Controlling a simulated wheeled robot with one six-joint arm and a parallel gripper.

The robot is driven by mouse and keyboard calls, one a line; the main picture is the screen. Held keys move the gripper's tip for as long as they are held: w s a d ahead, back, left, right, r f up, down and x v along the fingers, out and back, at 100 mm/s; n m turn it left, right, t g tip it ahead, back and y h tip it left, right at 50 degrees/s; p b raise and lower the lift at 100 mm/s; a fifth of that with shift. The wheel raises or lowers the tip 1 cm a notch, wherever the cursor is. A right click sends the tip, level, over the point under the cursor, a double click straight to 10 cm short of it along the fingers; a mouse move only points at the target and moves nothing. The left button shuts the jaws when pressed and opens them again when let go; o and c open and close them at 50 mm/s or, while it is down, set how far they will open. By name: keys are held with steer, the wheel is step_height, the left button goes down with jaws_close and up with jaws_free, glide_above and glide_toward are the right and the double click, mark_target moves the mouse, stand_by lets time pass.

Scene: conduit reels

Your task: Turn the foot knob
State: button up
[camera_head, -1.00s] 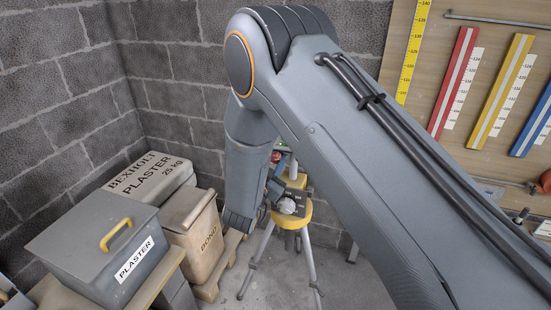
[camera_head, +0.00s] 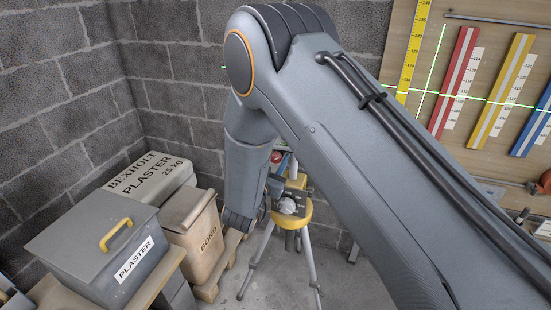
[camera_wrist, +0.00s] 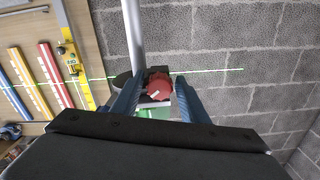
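The red knob (camera_wrist: 157,84) shows in the wrist view with a pale mark on its face. My gripper (camera_wrist: 159,80) has its two blue fingers on either side of it, with narrow gaps visible. The gripper looks open around the knob, not pressed on it. In the head view, a small red part (camera_head: 276,156) shows beside the device on the yellow-headed tripod (camera_head: 297,213). A pale round knob (camera_head: 287,206) is on the tripod head. My arm hides much of the device and most of my gripper there.
Green laser lines cross the wooden board (camera_head: 458,60) with coloured rulers, and the block wall (camera_wrist: 240,40). A grey plaster box (camera_head: 90,250), plaster bag (camera_head: 150,178) and bond tub (camera_head: 195,240) stand left of the tripod. A pole (camera_wrist: 133,35) rises near the knob.

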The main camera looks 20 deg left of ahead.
steer(key=shift+o, duration=0.2)
steer(key=shift+s, duration=0.1)
steer(key=s+b, duration=0.2)
steer(key=s, duration=0.5)
steer(key=shift+s+a, duration=0.3)
